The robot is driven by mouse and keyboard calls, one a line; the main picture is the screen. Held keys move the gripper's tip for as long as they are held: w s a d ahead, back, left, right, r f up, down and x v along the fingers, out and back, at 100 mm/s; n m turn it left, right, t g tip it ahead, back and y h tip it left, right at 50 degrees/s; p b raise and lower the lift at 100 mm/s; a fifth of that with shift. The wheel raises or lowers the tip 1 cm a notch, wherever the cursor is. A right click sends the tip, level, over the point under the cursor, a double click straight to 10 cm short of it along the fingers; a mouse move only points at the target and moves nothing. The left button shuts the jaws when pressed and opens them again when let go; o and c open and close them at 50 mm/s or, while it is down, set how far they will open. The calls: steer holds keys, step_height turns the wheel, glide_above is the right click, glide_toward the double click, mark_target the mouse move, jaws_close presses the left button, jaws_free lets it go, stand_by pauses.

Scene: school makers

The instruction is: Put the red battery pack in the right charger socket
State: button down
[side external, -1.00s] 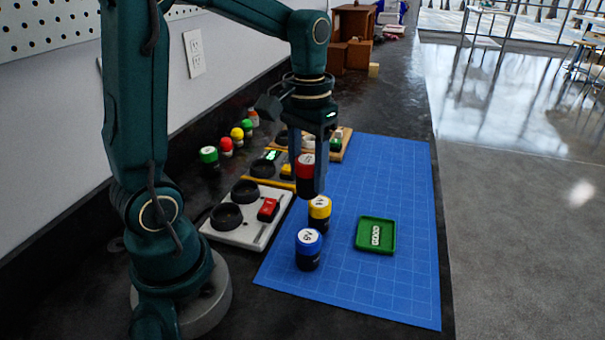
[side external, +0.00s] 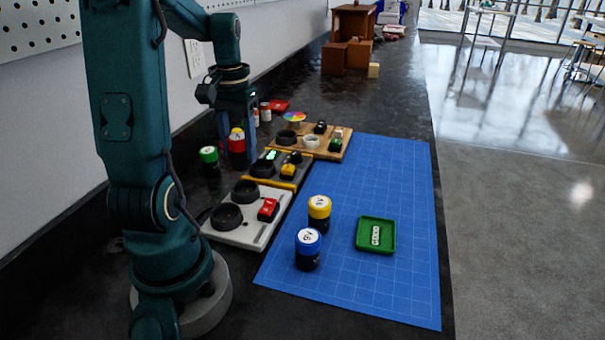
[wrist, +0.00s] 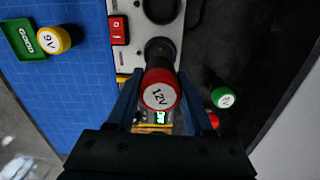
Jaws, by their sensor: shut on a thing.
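The red battery pack (side external: 237,149), marked 12V on its white top in the wrist view (wrist: 160,92), is upright between the blue fingers of my gripper (side external: 237,143). My gripper is shut on it and holds it beyond the white board (side external: 274,231), to the left of the dark middle board. The white board has two round black sockets, a nearer one (side external: 227,216) and a farther one (side external: 244,191), and a red switch (side external: 268,209). In the wrist view the pack partly overlaps one socket (wrist: 159,48). Both sockets look empty.
Yellow (side external: 319,212) and blue (side external: 308,249) packs and a green tray (side external: 376,247) are on the blue mat (side external: 400,290). A green-capped pack (side external: 209,158) stands near the wall. A middle board (side external: 287,184) and a wooden board (side external: 325,153) lie beyond the white one.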

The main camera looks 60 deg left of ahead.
mark_target(238, 137)
steer(key=shift+f, duration=2.8)
steer(key=shift+f, duration=0.6)
steer(key=c, duration=0.6)
jaws_free()
steer(key=shift+r, duration=5.5)
